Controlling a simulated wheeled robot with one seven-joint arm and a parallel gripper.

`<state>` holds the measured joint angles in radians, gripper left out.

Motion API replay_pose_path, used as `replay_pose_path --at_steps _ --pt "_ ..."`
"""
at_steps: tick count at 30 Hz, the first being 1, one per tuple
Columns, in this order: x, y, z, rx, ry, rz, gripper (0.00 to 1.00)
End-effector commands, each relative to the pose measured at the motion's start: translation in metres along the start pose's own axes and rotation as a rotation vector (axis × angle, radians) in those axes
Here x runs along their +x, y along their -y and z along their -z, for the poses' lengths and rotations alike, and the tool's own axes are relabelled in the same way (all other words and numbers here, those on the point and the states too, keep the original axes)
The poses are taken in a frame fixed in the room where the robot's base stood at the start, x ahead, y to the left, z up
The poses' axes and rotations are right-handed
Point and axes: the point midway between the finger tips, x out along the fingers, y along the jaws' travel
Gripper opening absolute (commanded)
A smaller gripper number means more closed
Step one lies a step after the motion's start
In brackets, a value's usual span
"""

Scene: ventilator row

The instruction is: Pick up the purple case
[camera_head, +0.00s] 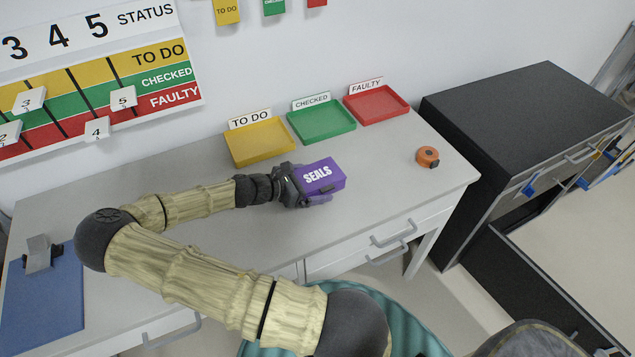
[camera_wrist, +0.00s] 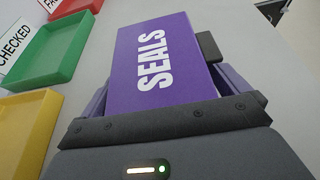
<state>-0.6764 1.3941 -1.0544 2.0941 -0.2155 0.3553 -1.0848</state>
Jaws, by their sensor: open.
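The purple case (camera_head: 322,175) is a box marked SEALS in white, on the grey desk in front of the coloured trays. My gripper (camera_head: 312,187) is at the case, reaching in from the left. In the wrist view the case (camera_wrist: 165,65) lies between the two fingers of my gripper (camera_wrist: 163,85), with its label facing the camera. The jaws are open around the case. The right finger's dark tip shows beside it; the left finger is mostly hidden by the case. I cannot tell whether either finger touches it.
Yellow (camera_head: 260,143), green (camera_head: 322,123) and red (camera_head: 376,105) trays stand behind the case along the wall. An orange round object (camera_head: 427,157) lies to the right. A black cabinet (camera_head: 520,120) stands right of the desk.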

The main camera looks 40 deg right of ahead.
Motion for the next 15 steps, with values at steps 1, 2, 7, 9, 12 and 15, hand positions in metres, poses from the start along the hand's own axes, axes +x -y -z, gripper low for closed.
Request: replay_pose_path --at_steps 1,2,7,9,12,15 --pt "-0.0001 -0.0001 0.0 0.0 0.0 0.0 1.0" --pt "-0.0002 -0.0001 0.0 0.0 0.0 0.0 1.0" --pt "-0.0003 0.0 0.0001 0.0 0.0 0.0 1.0" --pt "-0.0004 0.0 0.0001 0.0 0.0 0.0 1.0" --pt "-0.0005 0.0 0.0001 0.0 0.0 0.0 1.0" --pt "-0.0005 0.0 0.0002 0.0 0.0 0.0 0.9"
